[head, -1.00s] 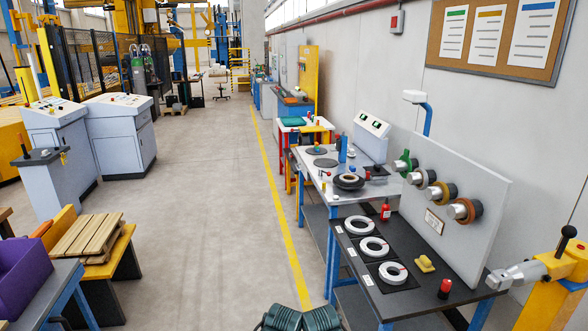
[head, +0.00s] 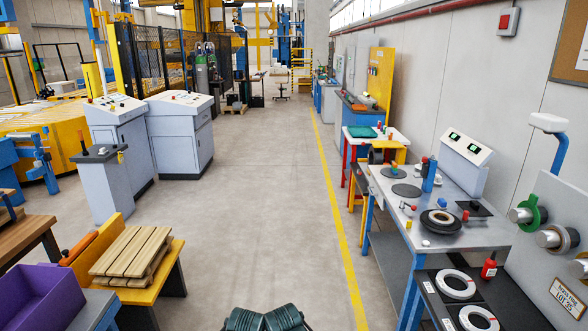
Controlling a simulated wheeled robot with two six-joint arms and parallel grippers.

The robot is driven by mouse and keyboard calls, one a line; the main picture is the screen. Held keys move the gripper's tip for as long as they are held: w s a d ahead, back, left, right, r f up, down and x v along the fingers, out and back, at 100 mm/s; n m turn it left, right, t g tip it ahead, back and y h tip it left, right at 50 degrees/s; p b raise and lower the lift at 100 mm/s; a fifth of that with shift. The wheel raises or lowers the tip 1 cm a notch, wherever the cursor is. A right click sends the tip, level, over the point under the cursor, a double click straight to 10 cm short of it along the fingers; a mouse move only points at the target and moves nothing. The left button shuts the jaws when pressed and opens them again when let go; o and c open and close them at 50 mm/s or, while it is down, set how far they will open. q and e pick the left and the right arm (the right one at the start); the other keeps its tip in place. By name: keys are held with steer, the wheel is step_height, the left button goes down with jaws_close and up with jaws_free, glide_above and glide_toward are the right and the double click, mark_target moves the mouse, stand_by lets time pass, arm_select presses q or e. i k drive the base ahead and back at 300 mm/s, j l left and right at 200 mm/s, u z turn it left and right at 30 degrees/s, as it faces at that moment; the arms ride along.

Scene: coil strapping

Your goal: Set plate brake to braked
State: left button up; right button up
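No part is readably labelled as the plate brake. A steel-topped bench (head: 460,238) stands at the right. It carries a dark round plate with a coil ring (head: 441,221) on it and two flat dark discs (head: 406,190). A small lever with a red knob (head: 409,207) sits near the bench's left edge; its setting is too small to tell. A grey pedestal (head: 109,185) at the left has an upright black-handled lever (head: 83,144) on its top. Neither gripper can be made out; dark green ribbed parts, seemingly mine, show at the bottom edge.
A clear grey floor aisle (head: 255,200) runs ahead, with a yellow line (head: 337,180) on its right. A dark bench with white rings (head: 457,284) is at near right. A yellow bench with a wooden pallet (head: 131,250) and a purple bin (head: 40,300) stand at near left.

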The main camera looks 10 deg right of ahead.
mark_target(402, 202)
steer(key=i+z, duration=0.2)
steer(key=i, duration=0.45)
steer(key=i+j+z, duration=0.2)
steer(key=i, duration=0.45)
steer(key=i+z, duration=0.25)
steer(key=z, duration=0.15)
steer(key=i+z, duration=0.25)
steer(key=z, duration=0.15)
steer(key=i+z, duration=0.25)
steer(key=z, duration=0.15)
steer(key=i+z, duration=0.2)
steer(key=z, duration=0.15)
steer(key=i+z, duration=0.25)
steer(key=z, duration=0.15)
steer(key=i+z, duration=0.2)
steer(key=z, duration=0.15)
